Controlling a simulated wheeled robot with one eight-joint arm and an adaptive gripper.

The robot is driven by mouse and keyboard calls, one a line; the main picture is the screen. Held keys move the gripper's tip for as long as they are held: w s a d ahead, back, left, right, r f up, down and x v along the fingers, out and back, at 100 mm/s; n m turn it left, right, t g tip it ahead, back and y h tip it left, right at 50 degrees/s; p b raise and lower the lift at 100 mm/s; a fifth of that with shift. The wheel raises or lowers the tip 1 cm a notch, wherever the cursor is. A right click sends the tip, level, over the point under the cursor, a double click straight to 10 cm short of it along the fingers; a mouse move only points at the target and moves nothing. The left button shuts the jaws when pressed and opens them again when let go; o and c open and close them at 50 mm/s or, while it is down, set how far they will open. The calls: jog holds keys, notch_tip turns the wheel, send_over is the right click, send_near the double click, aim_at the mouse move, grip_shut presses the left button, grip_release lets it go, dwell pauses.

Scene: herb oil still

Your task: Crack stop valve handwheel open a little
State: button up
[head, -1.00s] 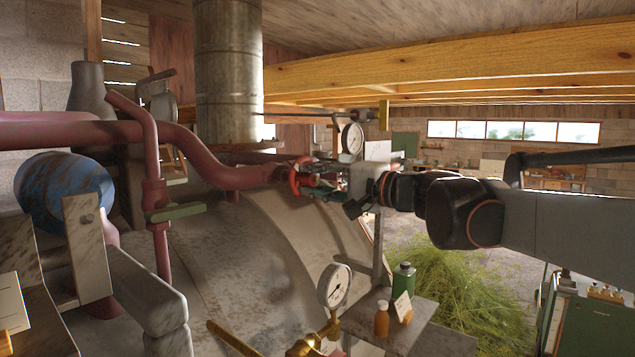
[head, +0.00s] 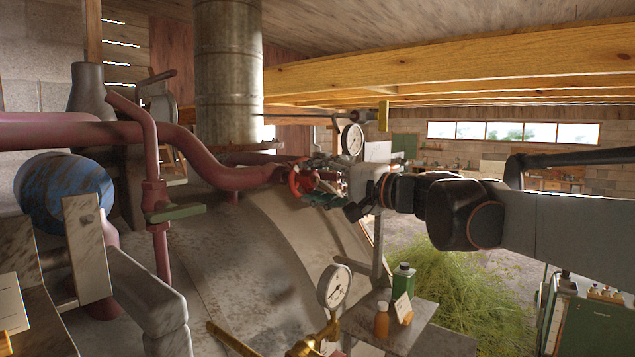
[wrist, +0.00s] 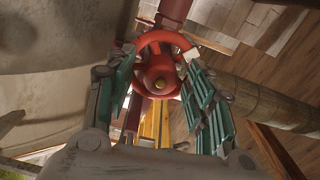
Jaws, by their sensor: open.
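In the head view the handwheel (head: 294,181) is small and partly hidden, on the pipe end above the boiler. My gripper (wrist: 158,82) is open, its green-padded fingers on either side of the handwheel. The right fingertip is close to the rim near a pale tag-like patch; I cannot tell if it touches. In the head view my gripper (head: 318,188) reaches the handwheel from the right.
A dial gauge (head: 352,139) stands just behind my gripper. The curved boiler (head: 235,260) lies below, with a dark red pipe (head: 215,172) running to the valve. A small shelf (head: 428,334) holds a green bottle (head: 403,279) and an amber bottle (head: 381,320).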

jog(key=v, duration=0.7)
jog(key=shift+s+d, duration=0.2)
jog(key=shift+d, duration=0.05)
jog(key=s+d+f+n+g+h+b, duration=0.15)
jog(key=s+f+b, duration=0.4)
jog(key=f, duration=0.65)
jog(key=s+f+n+g+h+b, duration=0.1)
jog(key=s+f+h+b, duration=0.4)
jog(key=f, duration=0.7)
jog(key=s+f+n+g+b, duration=0.1)
jog(key=s+f+b, duration=0.4)
jog(key=f, duration=0.7)
jog(key=s+d+f+n+h+b, duration=0.1)
jog(key=s+d+f+h+b, duration=0.1)
jog(key=f, duration=0.8)
jog(key=s+d+f+h+b, duration=0.3)
jog(key=s+d+f+b, duration=0.2)
jog(key=f+b, duration=0.3)
jog(key=s+d+f+n+h+b, duration=0.1)
jog(key=s+d+f+b, duration=0.3)
jog(key=f, duration=0.7)
jog(key=shift+d+f+n+h+b, duration=0.4)
jog(key=shift+d+h+b, duration=0.3)
jog(key=shift+b, duration=0.4)
jog(key=shift+a, duration=0.1)
